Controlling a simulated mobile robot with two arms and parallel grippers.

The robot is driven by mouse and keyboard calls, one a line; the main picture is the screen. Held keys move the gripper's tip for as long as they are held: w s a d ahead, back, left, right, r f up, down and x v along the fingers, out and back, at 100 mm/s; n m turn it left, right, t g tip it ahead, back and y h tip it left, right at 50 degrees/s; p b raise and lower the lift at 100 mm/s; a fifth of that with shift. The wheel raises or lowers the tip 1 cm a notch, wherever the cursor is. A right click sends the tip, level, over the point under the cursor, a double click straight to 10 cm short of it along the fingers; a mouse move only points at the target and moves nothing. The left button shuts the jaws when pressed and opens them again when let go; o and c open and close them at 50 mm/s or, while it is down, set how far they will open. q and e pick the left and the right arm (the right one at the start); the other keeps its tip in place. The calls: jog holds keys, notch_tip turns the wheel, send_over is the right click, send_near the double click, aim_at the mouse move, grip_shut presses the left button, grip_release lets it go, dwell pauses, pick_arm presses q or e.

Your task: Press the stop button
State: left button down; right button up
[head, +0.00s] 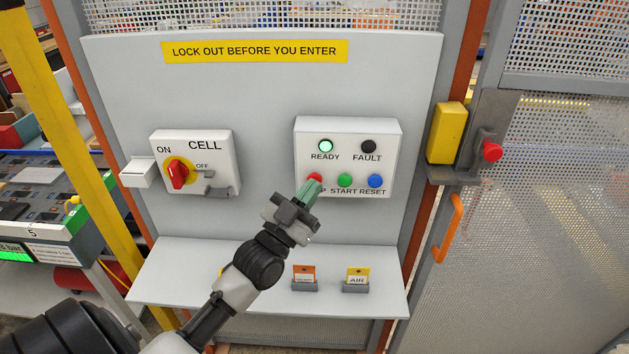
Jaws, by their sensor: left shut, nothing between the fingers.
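The red stop button (314,177) is at the lower left of a white control box (349,133). My right gripper does not show.
A CELL switch box (195,162) with a red handle (178,174) is left on the panel. A shelf (200,293) below holds an orange tag (304,273) and a yellow AIR tag (357,275). A mesh gate (545,220) with an orange handle (448,228) stands at right.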

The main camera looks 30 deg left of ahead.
pick_arm(q)
jog(key=shift+w+a, duration=0.25)
jog(key=shift+w, duration=0.1)
dwell(0.5)
jog(key=shift+s+d, duration=0.1)
jog(key=shift+s+d+p, duration=0.3)
jog(key=shift+s+d, duration=0.1)
jog(key=shift+s, duration=0.25)
jog(key=shift+s+d+p, duration=0.25)
jog(key=shift+s+d, duration=0.2)
jog(key=shift+s, duration=0.25)
jog(key=shift+s+d+p, duration=0.25)
jog(key=shift+s+d, duration=0.15)
jog(key=shift+s, duration=0.3)
jog(key=shift+s+d+p, duration=0.25)
jog(key=shift+s+d, duration=0.2)
jog(key=shift+s, duration=0.25)
